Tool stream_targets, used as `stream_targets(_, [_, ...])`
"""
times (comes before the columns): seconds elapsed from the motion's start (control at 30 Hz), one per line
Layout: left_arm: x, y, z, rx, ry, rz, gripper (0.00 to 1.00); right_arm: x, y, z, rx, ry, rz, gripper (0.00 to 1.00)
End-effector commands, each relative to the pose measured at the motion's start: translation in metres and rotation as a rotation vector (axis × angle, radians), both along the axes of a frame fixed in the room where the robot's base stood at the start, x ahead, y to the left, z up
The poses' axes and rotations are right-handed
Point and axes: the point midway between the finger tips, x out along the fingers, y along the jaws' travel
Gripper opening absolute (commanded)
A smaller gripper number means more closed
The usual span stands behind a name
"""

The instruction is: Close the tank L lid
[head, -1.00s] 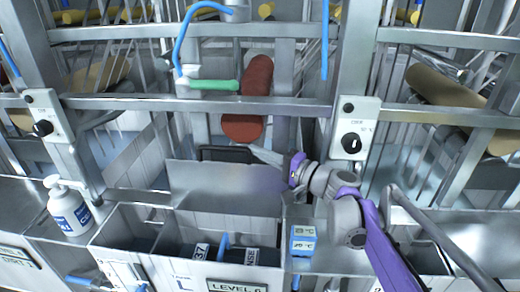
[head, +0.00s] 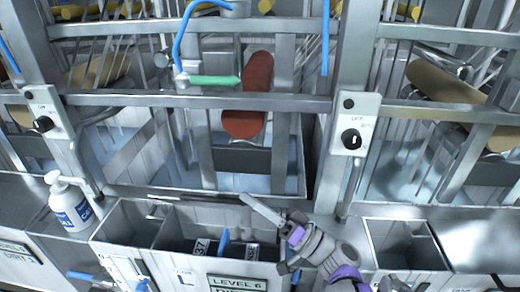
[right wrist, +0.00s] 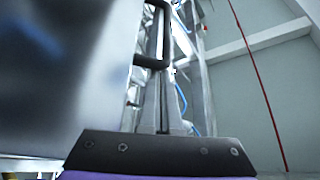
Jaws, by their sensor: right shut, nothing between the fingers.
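The tank lid (right wrist: 75,75) is a large smooth grey panel filling the left of the right wrist view. Its black handle (right wrist: 150,45) stands out at the panel's edge. In the head view I see only a thin strip (head: 185,199) behind the open-topped box, which looks like the lid nearly edge-on; its exact angle is unclear. My right gripper (head: 246,200) is shut and empty at the right end of this strip. Whether it touches the lid I cannot tell. The box marked L (head: 184,278) has open compartments. My left gripper is out of view.
A red roller (head: 246,105) and green-handled blue hose (head: 213,81) are above the bath behind. A dial panel (head: 352,140) stands to the right. A white pump bottle (head: 70,208) stands at left. Metal rails cross the machine.

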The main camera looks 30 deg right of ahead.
Motion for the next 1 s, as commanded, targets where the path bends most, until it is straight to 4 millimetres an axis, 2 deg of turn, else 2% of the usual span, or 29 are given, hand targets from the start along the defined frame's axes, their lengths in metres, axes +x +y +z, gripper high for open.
stream_targets(0.03, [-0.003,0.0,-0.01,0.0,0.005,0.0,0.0,-0.007,0.005,-0.011,-0.025,-0.034,0.002,0.0])
stream_targets(0.4, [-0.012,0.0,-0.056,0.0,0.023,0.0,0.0,-0.044,0.03,-0.065,-0.212,-0.313,0.001,0.0])
stream_targets(0.7, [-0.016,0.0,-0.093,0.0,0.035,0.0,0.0,-0.061,0.042,-0.112,-0.208,-0.306,0.0,0.0])
stream_targets(1.0, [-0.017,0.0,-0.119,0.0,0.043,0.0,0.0,-0.066,0.045,-0.146,-0.208,-0.305,-0.001,0.0])
